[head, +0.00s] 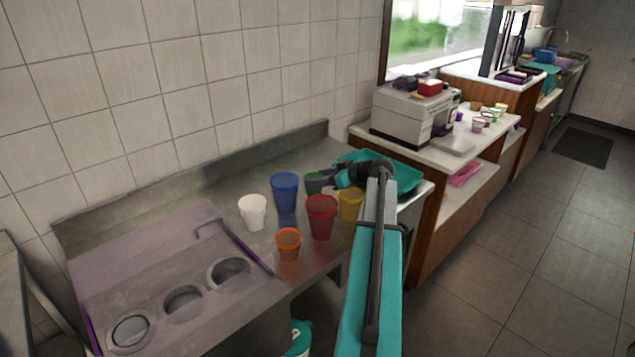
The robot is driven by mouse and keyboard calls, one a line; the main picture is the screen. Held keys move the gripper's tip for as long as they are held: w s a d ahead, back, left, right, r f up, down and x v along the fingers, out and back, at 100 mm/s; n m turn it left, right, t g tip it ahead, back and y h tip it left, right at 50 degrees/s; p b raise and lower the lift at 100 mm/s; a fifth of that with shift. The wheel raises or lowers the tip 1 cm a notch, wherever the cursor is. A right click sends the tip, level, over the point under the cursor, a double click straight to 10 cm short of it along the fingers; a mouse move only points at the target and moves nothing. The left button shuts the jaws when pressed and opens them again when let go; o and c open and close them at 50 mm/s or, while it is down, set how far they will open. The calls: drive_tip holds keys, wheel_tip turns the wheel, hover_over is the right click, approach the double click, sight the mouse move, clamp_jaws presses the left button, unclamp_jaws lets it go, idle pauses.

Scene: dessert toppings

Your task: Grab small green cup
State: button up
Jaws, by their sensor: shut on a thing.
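The small green cup (314,183) stands among other cups near the back right of the metal counter (202,195). It is partly hidden behind the red cup and by my gripper. My gripper (325,181) reaches in from the right and is shut on the green cup. My arm covers part of the counter's right end. I cannot tell whether the cup touches the counter, because its base is hidden.
Close by stand a blue cup (285,193), a red cup (321,218), a yellow cup (350,205), an orange cup (288,244) and a white cup (252,212). A teal tray (409,177) lies behind my arm. The counter's left part has round wells.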

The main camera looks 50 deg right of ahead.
sight(320, 191)
wheel_tip(320, 191, up, 10)
drive_tip(key=b, duration=0.2)
idle(0.5)
